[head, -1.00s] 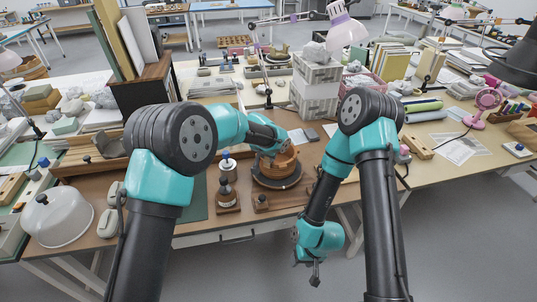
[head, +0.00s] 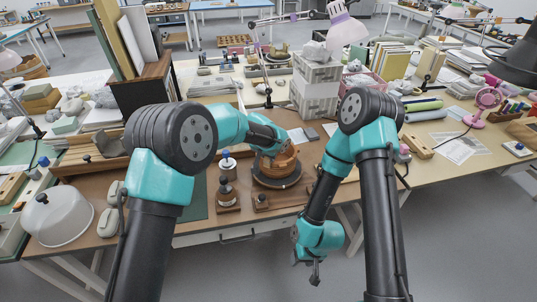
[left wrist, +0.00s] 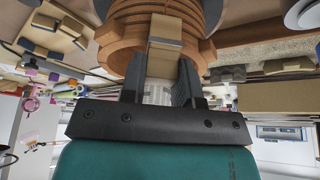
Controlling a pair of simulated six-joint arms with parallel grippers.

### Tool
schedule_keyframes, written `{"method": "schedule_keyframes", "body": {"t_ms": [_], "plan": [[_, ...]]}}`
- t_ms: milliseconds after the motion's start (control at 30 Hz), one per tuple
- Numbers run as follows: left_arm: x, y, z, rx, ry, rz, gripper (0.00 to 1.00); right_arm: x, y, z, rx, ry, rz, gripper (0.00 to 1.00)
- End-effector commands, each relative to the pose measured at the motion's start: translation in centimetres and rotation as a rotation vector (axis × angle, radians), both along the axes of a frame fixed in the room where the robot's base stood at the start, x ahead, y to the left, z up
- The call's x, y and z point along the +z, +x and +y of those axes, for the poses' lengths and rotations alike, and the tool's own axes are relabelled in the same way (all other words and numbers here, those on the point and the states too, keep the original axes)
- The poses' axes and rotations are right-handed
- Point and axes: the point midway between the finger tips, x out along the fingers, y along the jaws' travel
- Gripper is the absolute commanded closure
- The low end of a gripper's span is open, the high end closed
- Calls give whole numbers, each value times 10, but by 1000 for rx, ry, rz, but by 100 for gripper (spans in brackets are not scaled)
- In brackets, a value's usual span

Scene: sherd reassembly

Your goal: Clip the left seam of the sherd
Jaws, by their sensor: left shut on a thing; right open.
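The round brown ribbed pot (head: 286,172) stands on a dark round turntable (head: 268,186) near the front edge of the table. The left wrist view shows the pot's wall (left wrist: 125,40) close up. My left gripper (head: 273,150) is at the top of the pot, and its arm hides part of the rim. In the left wrist view, my left gripper (left wrist: 163,72) is shut on a small tan block-like clip (left wrist: 167,30), which lies against the pot's wall. I cannot tell the seams apart. My right gripper (head: 316,280) hangs open and empty in front of the table, low and away from the pot.
A dark-capped bottle on a wooden base (head: 228,192) stands just left of the turntable. A small wooden block with a knob (head: 261,202) is in front of it. White crates (head: 316,85) stand behind the pot. A white dome (head: 57,217) is at the left.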

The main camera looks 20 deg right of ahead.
Motion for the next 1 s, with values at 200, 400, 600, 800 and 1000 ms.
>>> {"method": "schedule_keyframes", "body": {"t_ms": [200,400,600,800,1000], "plan": [[-2,0,0,0,0,0,80,0,0,0,0,0,0,49],[-3,0,0,0,0,0,80,0,0,0,0,0,0,49],[-3,0,0,0,0,0,80,0,0,0,0,0,0,49],[-3,0,0,0,0,0,80,0,0,0,0,0,0,49],[-3,0,0,0,0,0,66,0,0,0,0,0,0,49]]}}
